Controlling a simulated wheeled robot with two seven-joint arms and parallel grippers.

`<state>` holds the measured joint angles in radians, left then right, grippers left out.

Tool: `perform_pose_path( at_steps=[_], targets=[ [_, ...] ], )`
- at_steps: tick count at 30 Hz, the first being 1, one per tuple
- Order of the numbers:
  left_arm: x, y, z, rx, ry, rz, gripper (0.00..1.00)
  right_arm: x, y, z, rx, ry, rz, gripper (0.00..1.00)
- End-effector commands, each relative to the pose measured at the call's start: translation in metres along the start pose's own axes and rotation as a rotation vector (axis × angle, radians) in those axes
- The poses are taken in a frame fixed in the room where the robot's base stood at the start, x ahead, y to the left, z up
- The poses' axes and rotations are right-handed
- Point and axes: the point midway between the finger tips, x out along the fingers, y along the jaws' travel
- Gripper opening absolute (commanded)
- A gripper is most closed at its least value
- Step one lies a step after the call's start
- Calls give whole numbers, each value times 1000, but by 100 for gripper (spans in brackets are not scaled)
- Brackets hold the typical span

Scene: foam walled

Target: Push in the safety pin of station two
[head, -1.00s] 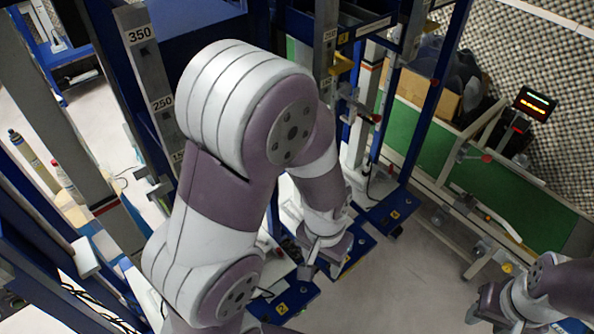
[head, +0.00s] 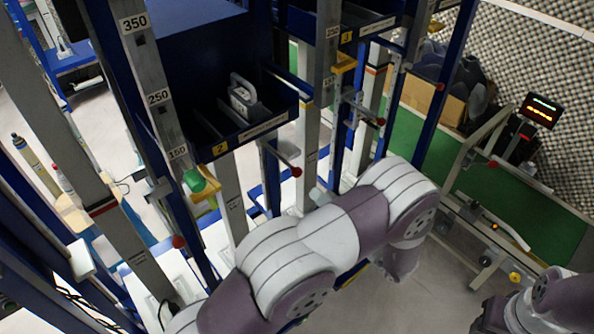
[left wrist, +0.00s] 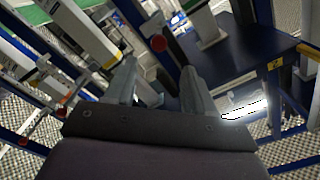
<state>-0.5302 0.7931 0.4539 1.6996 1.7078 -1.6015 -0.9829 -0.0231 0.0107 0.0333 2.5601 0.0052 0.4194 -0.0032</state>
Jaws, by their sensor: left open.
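Station two carries a yellow 2 label on the front of its dark blue bin (head: 235,140) in the head view. A rod with a red knob (head: 296,171) sticks out just below and right of that bin. I cannot tell for sure whether it is the safety pin. My left arm crosses the lower middle and hides its gripper there. In the left wrist view my left gripper (left wrist: 158,92) is open and empty, its two grey fingers apart. A red knob (left wrist: 158,43) shows beyond the fingertips, apart from them. My right gripper (head: 488,316) is partly visible at lower right.
A grey handled object (head: 243,98) sits in the station two bin. A green part (head: 193,180) is on a yellow bracket, with another red knob (head: 178,241) below it. Upright posts stand close together. Clear floor (head: 440,290) lies at lower right.

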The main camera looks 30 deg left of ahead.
Motion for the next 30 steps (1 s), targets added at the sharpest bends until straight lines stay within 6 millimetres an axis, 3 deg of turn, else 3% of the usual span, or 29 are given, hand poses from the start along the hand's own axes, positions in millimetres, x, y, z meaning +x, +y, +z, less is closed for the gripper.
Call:
perform_pose_path(
  at_steps=[6,12,18,25,26,30],
  targets=[
    [57,-4,-2,0,-5,-2,54,-21,0,-3,0,0,0,43],
    [94,-2,-1,-3,-4,2,54,-30,0,-4,0,0,0,43],
    [108,0,0,-4,-1,4,54,-32,0,-4,0,0,0,43],
    [109,0,0,-4,-1,4,54,-32,0,-4,0,0,0,43],
    [109,0,0,-4,-1,4,51,-32,0,-4,0,0,0,43],
    [109,0,0,-4,-1,5,5,-32,0,-4,0,0,0,43]
  ],
)
